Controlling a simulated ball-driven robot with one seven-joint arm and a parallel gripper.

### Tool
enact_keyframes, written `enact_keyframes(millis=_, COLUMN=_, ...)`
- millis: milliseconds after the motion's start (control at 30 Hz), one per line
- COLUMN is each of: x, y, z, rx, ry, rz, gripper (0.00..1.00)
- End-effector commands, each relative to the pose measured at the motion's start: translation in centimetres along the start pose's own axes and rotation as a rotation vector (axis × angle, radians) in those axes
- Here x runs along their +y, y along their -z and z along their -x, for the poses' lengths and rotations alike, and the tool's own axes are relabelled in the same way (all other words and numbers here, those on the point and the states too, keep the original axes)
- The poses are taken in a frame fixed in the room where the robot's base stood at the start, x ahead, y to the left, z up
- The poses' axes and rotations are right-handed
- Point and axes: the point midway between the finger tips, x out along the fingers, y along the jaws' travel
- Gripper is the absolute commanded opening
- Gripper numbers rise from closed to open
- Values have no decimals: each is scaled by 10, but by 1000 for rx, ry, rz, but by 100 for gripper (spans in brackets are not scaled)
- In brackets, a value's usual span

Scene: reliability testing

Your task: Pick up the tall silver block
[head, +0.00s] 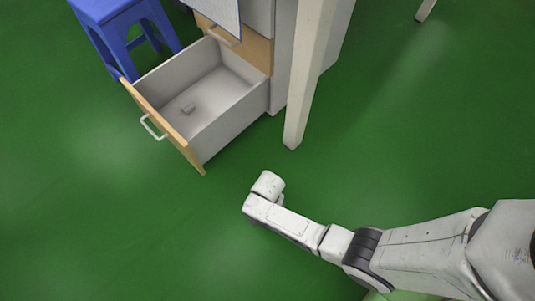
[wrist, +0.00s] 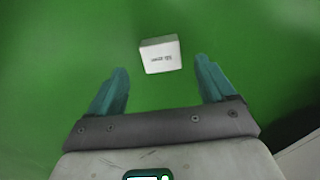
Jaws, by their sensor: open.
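A pale, whitish-silver block (wrist: 161,57) with small dark print on its face shows in the wrist view, against the green floor. Its height is hard to judge from above. My gripper (wrist: 161,63) is open, with its two teal fingers spread to the left and right below the block in the picture. Nothing is between the fingers, and the block appears beyond the tips. In the head view, my arm reaches in from the lower right, and its fingers are hidden. I cannot make out the printed block there.
The green floor (head: 90,230) is clear at left. A pale surface (wrist: 303,158) edges the wrist view.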

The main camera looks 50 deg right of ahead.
Motion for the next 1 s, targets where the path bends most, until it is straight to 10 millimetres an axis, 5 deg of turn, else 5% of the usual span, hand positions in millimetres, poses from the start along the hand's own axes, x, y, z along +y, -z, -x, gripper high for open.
enact_keyframes(millis=233, x=-2, y=-1, z=-36, rx=0, ry=-1, rz=0, gripper=83)
enact_keyframes(millis=567, x=-3, y=-1, z=-38, rx=0, ry=0, rz=0, gripper=82)
enact_keyframes(millis=1000, x=-2, y=-1, z=-38, rx=0, ry=0, rz=0, gripper=40)
